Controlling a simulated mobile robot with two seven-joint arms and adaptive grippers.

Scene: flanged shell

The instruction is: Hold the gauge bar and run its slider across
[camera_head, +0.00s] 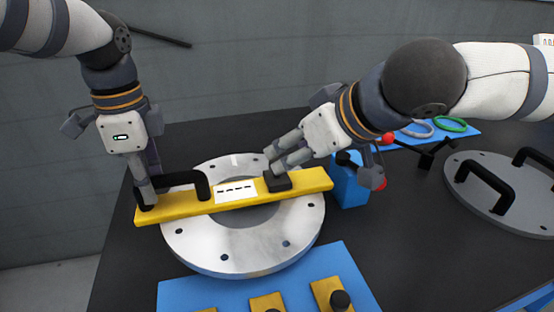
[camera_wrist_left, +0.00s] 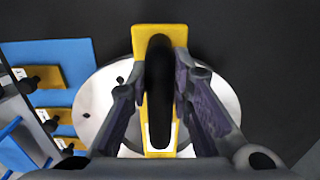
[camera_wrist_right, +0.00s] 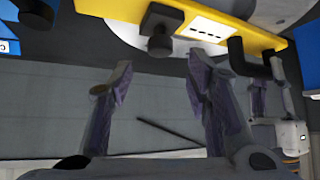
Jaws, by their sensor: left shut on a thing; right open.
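The yellow gauge bar (camera_head: 237,197) lies across the pale flanged ring (camera_head: 240,258), with a white marked label (camera_head: 236,190) in its middle. My left gripper (camera_head: 147,190) is shut on the bar's black handle (camera_head: 185,178); in the left wrist view its fingers sit on both sides of the handle (camera_wrist_left: 159,95). The black slider (camera_head: 278,183) is on the right part of the bar. My right gripper (camera_head: 270,160) is open and tilted, its fingertips close to the slider. In the right wrist view the slider (camera_wrist_right: 158,30) is beyond the parted, empty fingers (camera_wrist_right: 160,78).
A blue tray (camera_head: 205,288) with several yellow plates, some with black knobs, lies in front. A blue block (camera_head: 347,188) stands right of the bar. At right are a grey cover (camera_head: 465,170) with black handles and a blue mat (camera_head: 466,136) with a green ring.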

